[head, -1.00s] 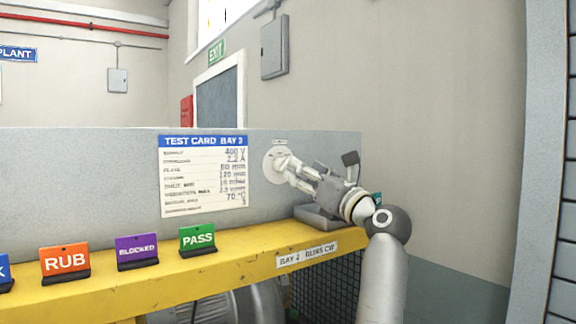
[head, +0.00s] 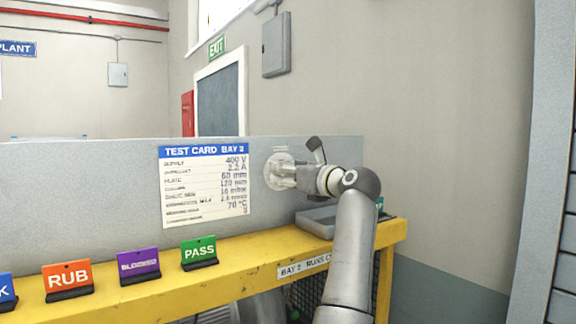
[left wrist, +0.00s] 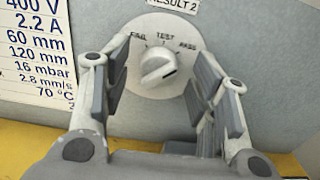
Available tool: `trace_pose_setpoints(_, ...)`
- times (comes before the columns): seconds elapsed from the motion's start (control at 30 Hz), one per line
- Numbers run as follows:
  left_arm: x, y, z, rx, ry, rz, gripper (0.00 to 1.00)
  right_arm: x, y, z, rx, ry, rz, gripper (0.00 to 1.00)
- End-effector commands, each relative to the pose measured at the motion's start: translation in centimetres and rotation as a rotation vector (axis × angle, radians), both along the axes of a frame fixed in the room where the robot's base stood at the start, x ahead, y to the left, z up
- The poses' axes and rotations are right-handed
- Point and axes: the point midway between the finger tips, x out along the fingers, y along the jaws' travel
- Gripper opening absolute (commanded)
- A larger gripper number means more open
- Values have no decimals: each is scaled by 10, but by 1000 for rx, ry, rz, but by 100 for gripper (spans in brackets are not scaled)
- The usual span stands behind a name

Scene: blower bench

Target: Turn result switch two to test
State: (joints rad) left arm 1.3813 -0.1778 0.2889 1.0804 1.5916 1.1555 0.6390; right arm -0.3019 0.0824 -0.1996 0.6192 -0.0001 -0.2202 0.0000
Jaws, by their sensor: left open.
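Result switch two is a round white dial (head: 273,164) on the grey back panel, right of the test card. In the left wrist view its knob (left wrist: 158,67) sits under a "RESULT 2" label, with FAIL, TEST and PASS marked along its upper edge. The knob's raised bar slants from lower left to upper right, roughly towards PASS; its exact pointer end is hard to tell. My left gripper (head: 288,174) faces the dial. In the left wrist view its open fingers (left wrist: 158,85) stand either side of the knob, with gaps on both sides. My right gripper is out of view.
The test card (head: 204,185) hangs left of the dial. A grey tray (head: 316,220) sits on the yellow bench (head: 250,248) below my gripper. RUB (head: 68,278), BLOCKED (head: 138,263) and PASS (head: 199,251) signs stand along the bench, left of the arm.

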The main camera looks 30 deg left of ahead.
Motion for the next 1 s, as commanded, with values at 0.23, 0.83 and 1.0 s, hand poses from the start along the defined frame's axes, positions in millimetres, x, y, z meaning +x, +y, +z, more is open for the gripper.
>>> trace_pose_setpoints(0.23,3,8,-1,0,1,0,54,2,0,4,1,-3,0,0)
trace_pose_setpoints(0.83,3,8,-1,0,-1,0,8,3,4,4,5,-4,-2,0)
trace_pose_setpoints(1.0,3,7,-1,-10,-25,-1,8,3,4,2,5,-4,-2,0)
